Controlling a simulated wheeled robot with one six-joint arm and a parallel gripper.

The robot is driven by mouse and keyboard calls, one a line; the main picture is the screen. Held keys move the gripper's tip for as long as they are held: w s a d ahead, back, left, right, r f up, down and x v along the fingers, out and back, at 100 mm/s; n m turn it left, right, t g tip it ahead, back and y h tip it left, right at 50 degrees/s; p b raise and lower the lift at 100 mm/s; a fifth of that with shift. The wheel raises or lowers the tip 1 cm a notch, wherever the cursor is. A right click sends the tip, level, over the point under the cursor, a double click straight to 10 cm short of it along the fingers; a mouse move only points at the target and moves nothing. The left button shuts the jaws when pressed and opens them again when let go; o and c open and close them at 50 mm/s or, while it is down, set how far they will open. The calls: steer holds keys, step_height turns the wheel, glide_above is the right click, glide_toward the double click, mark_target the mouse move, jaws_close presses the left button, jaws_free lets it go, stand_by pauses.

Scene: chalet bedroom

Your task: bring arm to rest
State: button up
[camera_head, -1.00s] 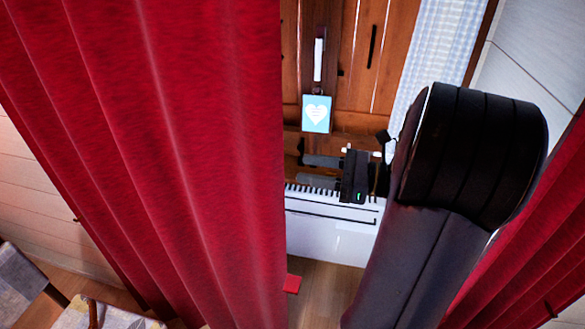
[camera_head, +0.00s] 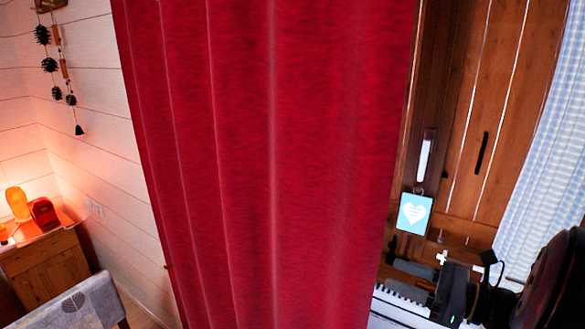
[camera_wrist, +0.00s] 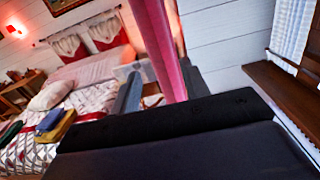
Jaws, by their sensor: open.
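My gripper (camera_head: 402,273) is small and partly cut off at the lower right of the head view, with two grey fingers pointing left. My dark arm link (camera_head: 560,275) fills the lower right corner. In the wrist view the two grey fingers (camera_wrist: 162,80) stand apart, with nothing held between them. A pinkish-red strip of curtain (camera_wrist: 160,45) shows behind the gap between them. I cannot tell how near it is. The bottom of the wrist view is filled by a dark part of my own.
A tall red curtain (camera_head: 270,160) hangs across the middle of the head view. At left are a chair (camera_head: 75,305) and a wooden cabinet (camera_head: 45,265). A wooden wall with a heart sign (camera_head: 414,213) is at right. The wrist view shows a bed (camera_wrist: 85,80).

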mark_target(377, 267)
steer(key=shift+p+x, duration=0.55)
steer(key=shift+x, duration=3.35)
